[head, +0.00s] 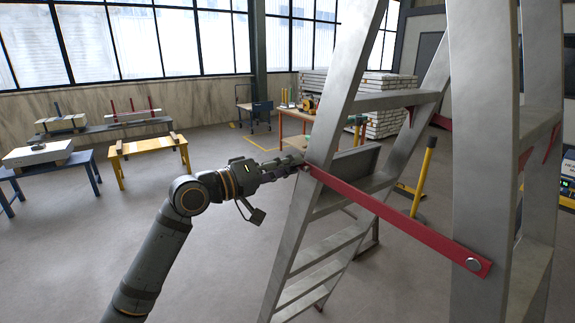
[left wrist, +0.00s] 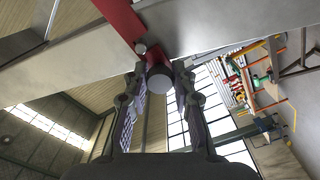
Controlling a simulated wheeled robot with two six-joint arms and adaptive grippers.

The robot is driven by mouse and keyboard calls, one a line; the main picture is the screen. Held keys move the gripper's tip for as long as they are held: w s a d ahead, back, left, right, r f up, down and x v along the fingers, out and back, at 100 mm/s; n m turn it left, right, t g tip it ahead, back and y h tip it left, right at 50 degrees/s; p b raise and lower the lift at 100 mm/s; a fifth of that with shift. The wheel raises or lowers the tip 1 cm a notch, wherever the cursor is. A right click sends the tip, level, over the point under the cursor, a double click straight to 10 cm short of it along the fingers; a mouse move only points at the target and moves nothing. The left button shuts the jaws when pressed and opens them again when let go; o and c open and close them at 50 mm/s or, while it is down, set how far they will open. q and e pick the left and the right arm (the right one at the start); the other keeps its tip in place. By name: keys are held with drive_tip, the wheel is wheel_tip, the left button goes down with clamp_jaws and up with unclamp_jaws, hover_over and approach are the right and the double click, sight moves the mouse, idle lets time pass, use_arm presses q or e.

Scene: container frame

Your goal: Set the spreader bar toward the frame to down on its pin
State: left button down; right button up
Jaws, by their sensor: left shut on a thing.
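The red spreader bar (head: 395,218) runs from the left leg of the metal stepladder (head: 340,110) down to a round silver bolt (head: 473,264) on its right leg. My left gripper (head: 299,164) is at the bar's left end, beside the left leg. In the left wrist view the bar (left wrist: 122,18) comes in from the top, and a round grey knob (left wrist: 158,78) at its end lies between the fingers of my left gripper (left wrist: 158,88), shut on it. A small pin head (left wrist: 140,47) shows close by. I cannot tell whether the bar is seated on it. My right gripper is out of view.
A yellow post (head: 423,175) stands behind the ladder. A wooden table (head: 297,117) and stacked pale boards (head: 375,112) are farther back. Blue and yellow trestles (head: 148,147) stand at the left. The floor between them and my left arm is clear.

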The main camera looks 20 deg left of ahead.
use_arm(q)
drive_tip(key=c, duration=1.1)
unclamp_jaws()
drive_tip(key=shift+d+f, duration=0.1)
drive_tip(key=shift+f, duration=0.3)
drive_tip(key=shift+o, duration=0.2)
drive_tip(key=shift+w, duration=0.1)
drive_tip(key=shift+r, duration=0.1)
drive_tip(key=shift+r, duration=0.25)
wheel_tip(320, 180, up, 10)
drive_tip(key=shift+f, duration=0.2)
